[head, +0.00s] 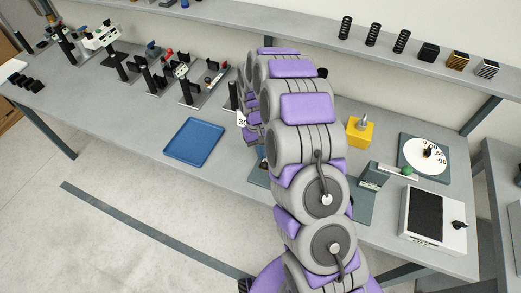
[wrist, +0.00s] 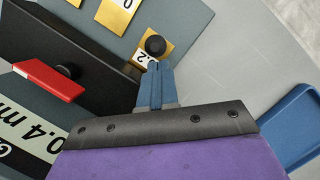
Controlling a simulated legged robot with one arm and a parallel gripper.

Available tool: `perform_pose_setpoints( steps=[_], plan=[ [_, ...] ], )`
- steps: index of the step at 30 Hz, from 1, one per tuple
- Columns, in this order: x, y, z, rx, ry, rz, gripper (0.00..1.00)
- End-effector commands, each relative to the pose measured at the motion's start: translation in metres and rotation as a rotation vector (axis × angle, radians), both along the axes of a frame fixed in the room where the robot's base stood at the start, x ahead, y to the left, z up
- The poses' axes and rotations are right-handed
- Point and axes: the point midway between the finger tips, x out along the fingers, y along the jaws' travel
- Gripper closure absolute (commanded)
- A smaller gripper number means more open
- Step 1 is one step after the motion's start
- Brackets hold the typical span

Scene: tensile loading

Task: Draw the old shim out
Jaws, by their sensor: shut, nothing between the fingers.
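In the wrist view, my gripper (wrist: 158,68) shows as two blue fingers closed together with nothing between them. Its tips are close to a round black knob (wrist: 156,45) on a brass plate (wrist: 150,56) marked with a partly hidden number ending in 2. I cannot tell whether the tips touch the knob. A red tab (wrist: 48,80) with a black knob behind it sits at a dark block (wrist: 80,45) on the left. I cannot tell which piece is the old shim.
More brass plates (wrist: 117,14) lie on the grey-blue base (wrist: 180,15). A white label (wrist: 30,130) reads 0.4 mm. A blue tray (head: 195,142) lies empty on the bench, left of my arm. A yellow block (head: 360,132) and a white device (head: 433,218) stand to the right.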

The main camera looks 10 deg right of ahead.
Motion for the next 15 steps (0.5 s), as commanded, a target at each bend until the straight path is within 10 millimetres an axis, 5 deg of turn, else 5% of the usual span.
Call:
perform_pose_setpoints(
  steps=[8,15],
  plan=[
    [-0.005,0.003,0.001,0.000,0.001,0.002,1.00],
    [-0.029,0.020,0.003,0.000,0.003,0.003,1.00]
  ],
)
